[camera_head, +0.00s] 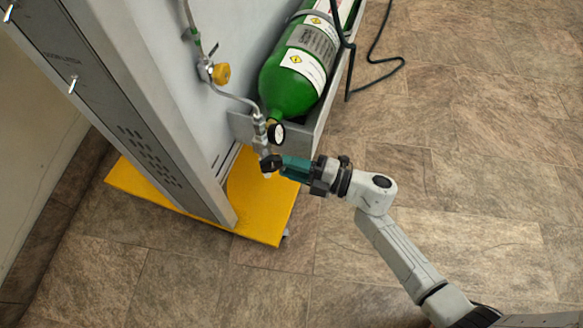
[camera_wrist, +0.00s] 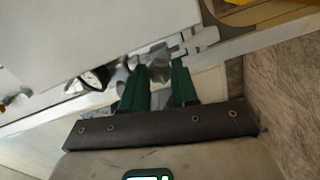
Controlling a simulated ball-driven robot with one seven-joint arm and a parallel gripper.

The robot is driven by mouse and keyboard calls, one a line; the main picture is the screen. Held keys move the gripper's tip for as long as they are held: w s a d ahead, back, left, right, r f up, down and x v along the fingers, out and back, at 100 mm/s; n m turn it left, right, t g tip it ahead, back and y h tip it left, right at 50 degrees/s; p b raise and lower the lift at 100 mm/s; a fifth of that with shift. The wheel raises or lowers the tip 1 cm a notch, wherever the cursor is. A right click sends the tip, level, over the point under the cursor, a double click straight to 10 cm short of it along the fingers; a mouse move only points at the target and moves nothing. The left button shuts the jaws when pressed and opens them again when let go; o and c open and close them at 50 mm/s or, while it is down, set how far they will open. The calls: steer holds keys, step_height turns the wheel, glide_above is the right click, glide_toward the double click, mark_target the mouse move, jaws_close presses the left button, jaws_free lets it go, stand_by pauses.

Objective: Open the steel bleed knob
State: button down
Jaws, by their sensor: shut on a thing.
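The steel bleed knob (camera_wrist: 159,71) shows as a grey metal piece between the green fingers in the wrist view. My gripper (camera_wrist: 159,84) is shut on it, with one finger on either side. In the head view my gripper (camera_head: 272,164) reaches in from the right, at the lower end of the steel fitting (camera_head: 261,135) below the cylinder. There the dark fingertips hide most of the knob. How far the knob is turned cannot be told.
A round pressure gauge (camera_head: 277,133) sits just above my fingers and also shows in the wrist view (camera_wrist: 96,78). A green cylinder (camera_head: 288,88) lies in a grey tray behind. A yellow knob (camera_head: 221,74) is on the panel.

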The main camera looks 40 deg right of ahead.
steer(key=shift+f+n+b, duration=0.2)
steer(key=shift+n+b, duration=4.2)
steer(key=shift+n, duration=4.3)
steer(key=c, duration=0.9)
jaws_free()
steer(key=shift+r, duration=0.15)
steer(key=shift+o, duration=0.2)
steer(key=p+v, duration=0.2)
steer(key=v, duration=0.8)
steer(key=shift+s+d+p, duration=0.2)
steer(key=shift+s+p, duration=0.1)
steer(key=shift+s, duration=0.05)
